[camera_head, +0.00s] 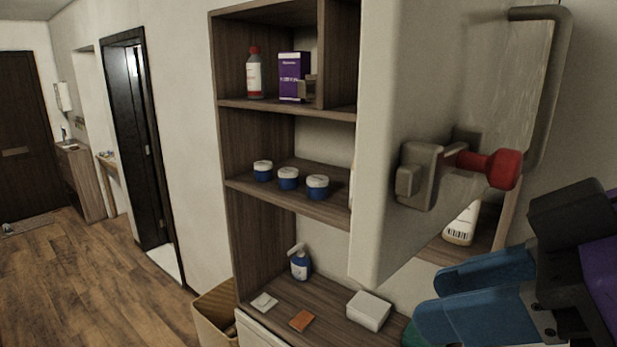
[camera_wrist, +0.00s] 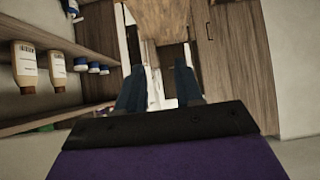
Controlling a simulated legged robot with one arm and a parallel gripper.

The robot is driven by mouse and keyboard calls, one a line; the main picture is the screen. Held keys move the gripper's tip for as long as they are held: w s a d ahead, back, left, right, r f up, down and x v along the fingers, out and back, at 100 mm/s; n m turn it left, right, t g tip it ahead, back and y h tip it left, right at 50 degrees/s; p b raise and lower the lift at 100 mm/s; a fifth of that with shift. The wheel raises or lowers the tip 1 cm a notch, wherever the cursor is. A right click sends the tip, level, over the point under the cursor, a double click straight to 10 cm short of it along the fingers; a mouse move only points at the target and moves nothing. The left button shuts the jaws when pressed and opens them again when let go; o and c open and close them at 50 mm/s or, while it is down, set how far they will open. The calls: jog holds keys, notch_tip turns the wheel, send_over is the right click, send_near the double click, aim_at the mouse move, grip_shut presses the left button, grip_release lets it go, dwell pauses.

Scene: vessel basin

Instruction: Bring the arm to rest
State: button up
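My gripper (camera_head: 436,292) shows at the lower right of the head view, with two blue fingers pointing left. It also shows in the wrist view (camera_wrist: 160,78), where the two fingers stand apart with a clear gap and nothing between them. The gripper is open and empty. It is to the right of the shelf unit and below a pale door panel (camera_head: 375,150) with a red-knobbed latch (camera_head: 504,169). The rest of my arm runs out of the picture at the right.
A wooden shelf unit (camera_head: 229,150) holds several items, including blue jars (camera_head: 288,179), a purple box (camera_head: 292,76) and a blue pump bottle (camera_head: 300,263). A white box (camera_head: 369,310) lies on its low shelf, left of the gripper. Wooden floor (camera_head: 100,270) is open at the left.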

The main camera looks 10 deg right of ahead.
jog(key=w+a+f+m+g+h+b, duration=0.2)
jog(key=f, duration=0.9)
jog(key=w+a+f+m+g+h+b, duration=0.1)
jog(key=w+a+f+g+h+b, duration=0.15)
jog(key=f, duration=0.85)
jog(key=s+d+f+m+g+h+b, duration=0.1)
jog(key=s+d+f+m+g, duration=0.1)
jog(key=f, duration=1)
jog(key=s+d+f+m+g+h+b, duration=0.1)
jog(key=s+d+f+m+g, duration=0.1)
jog(key=f, duration=1)
jog(key=shift+s+m+g+b, duration=0.3)
jog(key=shift+s+m+g, duration=0.25)
jog(key=shift+s, duration=0.6)
